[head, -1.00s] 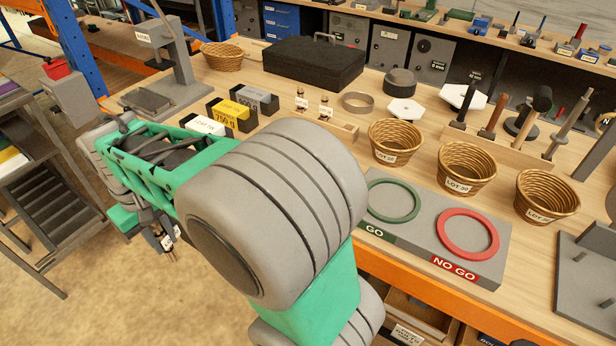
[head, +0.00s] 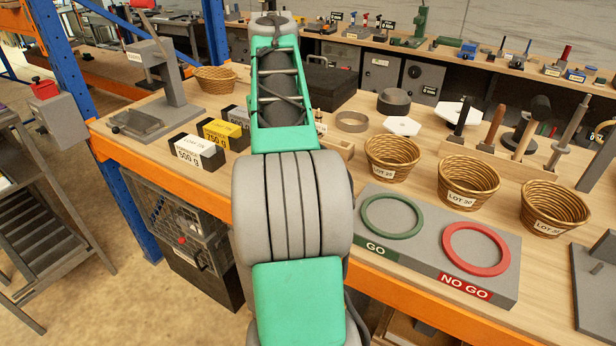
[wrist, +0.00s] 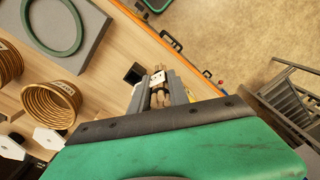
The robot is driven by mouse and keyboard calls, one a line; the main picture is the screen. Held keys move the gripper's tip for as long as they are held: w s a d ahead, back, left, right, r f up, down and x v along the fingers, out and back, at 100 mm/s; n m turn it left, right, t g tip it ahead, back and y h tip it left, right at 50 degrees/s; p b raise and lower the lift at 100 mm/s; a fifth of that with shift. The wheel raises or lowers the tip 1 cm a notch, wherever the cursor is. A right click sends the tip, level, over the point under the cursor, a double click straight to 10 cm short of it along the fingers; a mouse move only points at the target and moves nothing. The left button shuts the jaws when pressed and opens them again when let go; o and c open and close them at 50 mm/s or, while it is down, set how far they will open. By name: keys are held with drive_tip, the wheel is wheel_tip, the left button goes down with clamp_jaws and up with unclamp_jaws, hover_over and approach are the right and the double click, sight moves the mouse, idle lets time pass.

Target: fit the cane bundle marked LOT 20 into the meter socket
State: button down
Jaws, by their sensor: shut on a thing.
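In the wrist view my gripper (wrist: 161,92) is shut on a small bundle of tan canes (wrist: 160,99) with a white tag. The tag's print is too small to read. The bundle is held above the wooden bench, near its orange front edge. In the head view my arm reaches away over the bench, and its links hide the gripper and bundle. I cannot pick out the meter socket with certainty in either view.
Wicker baskets with LOT tags (head: 392,158) (head: 468,183) (head: 553,208) stand right of my arm, behind the GO/NO GO board (head: 435,245). Block weights (head: 196,153) and a press stand (head: 160,70) are to the left. A black case (head: 330,85) lies behind.

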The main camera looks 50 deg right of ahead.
drive_tip(key=d+f, duration=0.2)
drive_tip(key=f, duration=0.1)
drive_tip(key=s+d+f+p, duration=0.1)
drive_tip(key=d+f, duration=0.2)
drive_tip(key=f, duration=0.1)
drive_tip(key=d+f, duration=0.3)
drive_tip(key=f, duration=0.1)
drive_tip(key=shift+s+d+f+p, duration=0.1)
drive_tip(key=shift+s+p, duration=0.3)
drive_tip(key=c, duration=1.3)
unclamp_jaws()
drive_tip(key=shift+f, duration=0.1)
drive_tip(key=shift+o, duration=0.2)
wheel_tip(320, 180, up, 13)
drive_tip(key=shift+w+d+f, duration=0.15)
